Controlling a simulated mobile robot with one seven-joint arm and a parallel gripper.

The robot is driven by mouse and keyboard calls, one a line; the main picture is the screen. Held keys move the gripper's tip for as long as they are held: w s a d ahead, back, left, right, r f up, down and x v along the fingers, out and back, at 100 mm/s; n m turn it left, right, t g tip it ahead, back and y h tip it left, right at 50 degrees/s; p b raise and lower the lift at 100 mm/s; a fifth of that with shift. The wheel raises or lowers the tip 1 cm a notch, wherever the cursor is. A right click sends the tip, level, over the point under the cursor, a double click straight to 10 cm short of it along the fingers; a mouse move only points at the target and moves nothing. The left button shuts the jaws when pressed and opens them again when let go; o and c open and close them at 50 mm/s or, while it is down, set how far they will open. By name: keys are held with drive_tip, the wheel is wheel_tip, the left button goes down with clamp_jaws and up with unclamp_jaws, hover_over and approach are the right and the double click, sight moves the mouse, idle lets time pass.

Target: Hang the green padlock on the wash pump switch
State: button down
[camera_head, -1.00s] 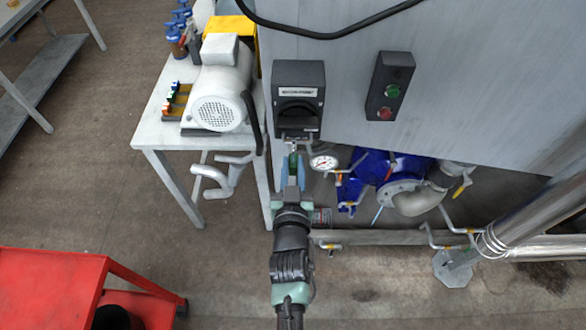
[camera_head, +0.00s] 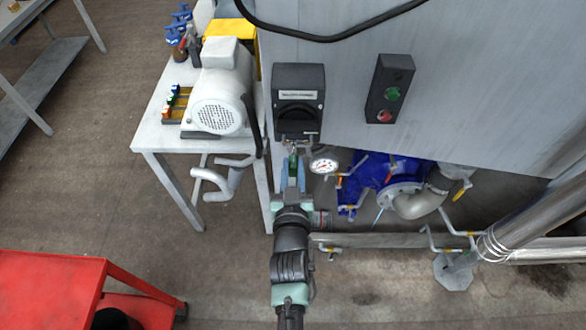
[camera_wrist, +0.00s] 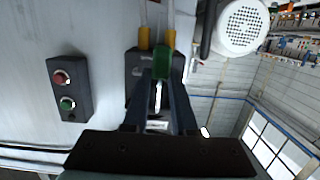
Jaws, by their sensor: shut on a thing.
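The wash pump switch (camera_head: 298,98) is a dark box with a black rotary handle and a pale label, mounted on the grey panel. My gripper (camera_head: 293,176) points up at it from just below its lower edge. It is shut on the green padlock (camera_head: 293,164), which shows as a small green body between the blue-grey fingers. In the wrist view the padlock (camera_wrist: 163,63) sits between the fingertips (camera_wrist: 160,78), in front of the dark switch box (camera_wrist: 135,66). A pale shackle part shows near the switch's lower edge; I cannot tell whether it passes through the switch.
A pressure gauge (camera_head: 323,162) is close right of my gripper. A push-button box (camera_head: 390,88) is on the panel (camera_head: 480,80). A white table (camera_head: 155,130) with a motor (camera_head: 219,100) stands left. Blue pump parts (camera_head: 385,170) and pipes lie right. A red cart (camera_head: 50,285) is lower left.

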drive_tip(key=shift+w+b, duration=0.45)
drive_tip(key=shift+w, duration=1.3)
drive_tip(key=shift+w+r, duration=0.1)
drive_tip(key=shift+r, duration=0.1)
drive_tip(key=shift+f, duration=0.25)
drive_tip(key=shift+f+b, duration=1.3)
drive_tip(key=shift+b, duration=0.15)
drive_tip(key=c, duration=0.6)
unclamp_jaws()
drive_tip(key=shift+c, duration=0.2)
